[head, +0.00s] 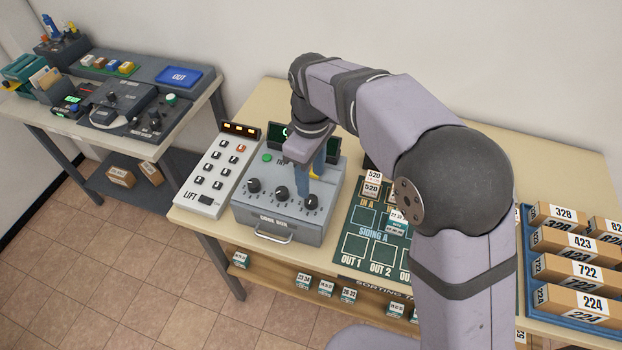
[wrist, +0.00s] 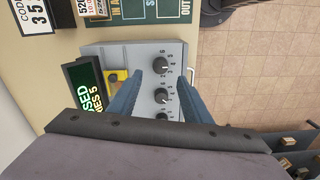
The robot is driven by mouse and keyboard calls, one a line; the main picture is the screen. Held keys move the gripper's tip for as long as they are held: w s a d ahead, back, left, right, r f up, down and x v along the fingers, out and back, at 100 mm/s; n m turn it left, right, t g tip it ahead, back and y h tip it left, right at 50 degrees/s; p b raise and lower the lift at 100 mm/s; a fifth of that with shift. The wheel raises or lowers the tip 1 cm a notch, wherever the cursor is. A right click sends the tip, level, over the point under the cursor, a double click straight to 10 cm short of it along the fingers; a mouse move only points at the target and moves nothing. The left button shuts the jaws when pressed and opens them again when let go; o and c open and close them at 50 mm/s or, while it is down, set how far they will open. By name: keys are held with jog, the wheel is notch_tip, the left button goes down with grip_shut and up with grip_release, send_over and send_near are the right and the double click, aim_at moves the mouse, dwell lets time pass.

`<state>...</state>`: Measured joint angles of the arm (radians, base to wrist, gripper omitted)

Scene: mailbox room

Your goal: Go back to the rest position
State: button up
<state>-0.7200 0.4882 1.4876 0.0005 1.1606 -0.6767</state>
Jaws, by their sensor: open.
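My gripper (head: 318,165) is over the right part of the grey code box (head: 290,235), close to its rightmost knob (head: 311,202). In the wrist view the two blue fingers (wrist: 160,88) are spread apart with nothing held between them. I cannot tell whether a fingertip touches a knob. A yellow part (wrist: 117,76) on the box and a dark display with green letters (wrist: 88,92) stand left of the fingers in the wrist view.
A white lift panel (head: 214,172) stands left of the box. The green siding board (head: 365,243) with small numbered blocks lies to its right. A blue tray (head: 531,290) of numbered boxes is at far right. A second desk (head: 60,125) stands at the left.

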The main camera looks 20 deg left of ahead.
dwell(0.3)
jog(key=s+d+f+m, duration=0.25)
jog(key=d+m, duration=0.35)
jog(key=d, duration=0.6)
jog(key=s+d+f+m, duration=0.1)
jog(key=s+d+m, duration=0.3)
jog(key=d, duration=0.8)
jog(key=s+d+f+m, duration=0.3)
jog(key=s+d+m, duration=0.3)
jog(key=shift+s+d, duration=0.2)
jog(key=shift+d, duration=0.15)
dwell(0.9)
